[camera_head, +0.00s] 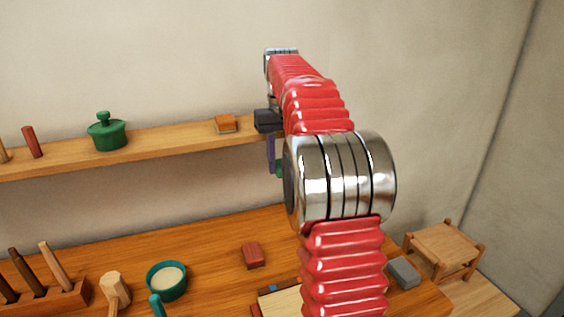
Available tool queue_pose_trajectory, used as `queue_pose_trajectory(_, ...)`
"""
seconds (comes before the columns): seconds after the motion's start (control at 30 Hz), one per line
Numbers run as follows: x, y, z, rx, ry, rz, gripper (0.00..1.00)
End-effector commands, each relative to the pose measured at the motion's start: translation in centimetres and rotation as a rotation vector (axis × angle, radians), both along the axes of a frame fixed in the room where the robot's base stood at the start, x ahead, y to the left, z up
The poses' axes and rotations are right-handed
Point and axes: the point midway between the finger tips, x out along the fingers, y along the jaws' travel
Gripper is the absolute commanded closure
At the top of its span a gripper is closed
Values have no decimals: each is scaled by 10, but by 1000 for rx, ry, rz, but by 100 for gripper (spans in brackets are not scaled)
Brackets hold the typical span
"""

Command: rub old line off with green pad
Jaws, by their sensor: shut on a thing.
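My red segmented arm reaches up and bends forward over the bench. My gripper (271,156) hangs at the arm's far end in front of the wall shelf, partly hidden behind the silver joint. It is shut on a green thing, which looks like the green pad (279,169); only a small piece of it shows. A pale panel (281,303) with a darker edge lies on the bench at the bottom, largely hidden by my arm. No old line can be made out on it.
The wooden bench (215,245) holds a reddish block (253,255), a teal bowl (167,281), a mallet (114,290), a tool rack (45,298) and a grey block (404,272). The shelf (170,138) bears a green lidded pot (106,132). A stool (444,246) stands right.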

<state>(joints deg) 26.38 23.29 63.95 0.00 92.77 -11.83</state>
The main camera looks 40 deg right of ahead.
Motion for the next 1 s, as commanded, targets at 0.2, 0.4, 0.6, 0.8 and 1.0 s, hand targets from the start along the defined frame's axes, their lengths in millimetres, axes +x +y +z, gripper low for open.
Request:
queue_pose_trajectory(0.2,-5,-10,2,0,-1,-19,87)
queue_pose_trajectory(0.4,-24,-32,12,0,-1,-68,87)
queue_pose_trajectory(0.6,-60,-57,9,0,1,-137,87)
queue_pose_trajectory(0.8,-103,-81,-8,1,2,-201,87)
queue_pose_trajectory(1.0,-148,-99,-34,0,1,-236,87)
